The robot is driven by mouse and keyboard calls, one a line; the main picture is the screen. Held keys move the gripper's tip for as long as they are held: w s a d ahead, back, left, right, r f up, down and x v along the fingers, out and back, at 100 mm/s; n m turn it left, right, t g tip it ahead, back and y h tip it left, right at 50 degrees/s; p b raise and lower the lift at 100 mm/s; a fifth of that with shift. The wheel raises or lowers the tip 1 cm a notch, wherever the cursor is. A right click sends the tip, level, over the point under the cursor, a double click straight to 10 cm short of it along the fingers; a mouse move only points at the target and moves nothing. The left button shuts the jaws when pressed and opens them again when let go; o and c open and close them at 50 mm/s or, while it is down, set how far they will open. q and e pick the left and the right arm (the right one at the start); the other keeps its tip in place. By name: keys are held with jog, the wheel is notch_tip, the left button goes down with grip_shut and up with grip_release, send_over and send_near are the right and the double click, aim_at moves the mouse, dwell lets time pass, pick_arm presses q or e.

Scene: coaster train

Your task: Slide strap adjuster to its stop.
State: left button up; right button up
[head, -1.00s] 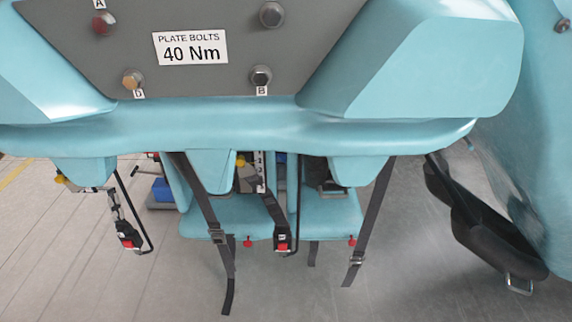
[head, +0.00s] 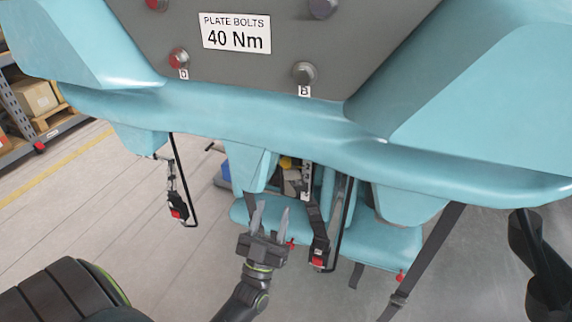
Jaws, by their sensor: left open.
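My left gripper (head: 271,214) is open, fingers pointing up, in front of the teal seat pad below the overhang. Nothing shows between its fingers. Another strap with an adjuster, seen earlier near the middle, is not clearly visible; the left gripper covers about that place. I cannot tell its adjuster's position. My right gripper is not in view.
The teal overhang (head: 300,130) with its grey bolt plate (head: 290,45) fills the top. Red-ended buckles hang at left (head: 178,212) and middle (head: 319,256). A black padded part (head: 543,262) is at right. Shelving (head: 35,100) stands far left over open floor.

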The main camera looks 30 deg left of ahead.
pick_arm(q)
jog(key=shift+h, duration=0.3)
jog(key=p+x, duration=0.2)
jog(key=x, duration=0.8)
jog(key=shift+w+r+p, duration=0.15)
jog(key=shift+r+p, duration=0.1)
jog(key=shift+p, duration=0.1)
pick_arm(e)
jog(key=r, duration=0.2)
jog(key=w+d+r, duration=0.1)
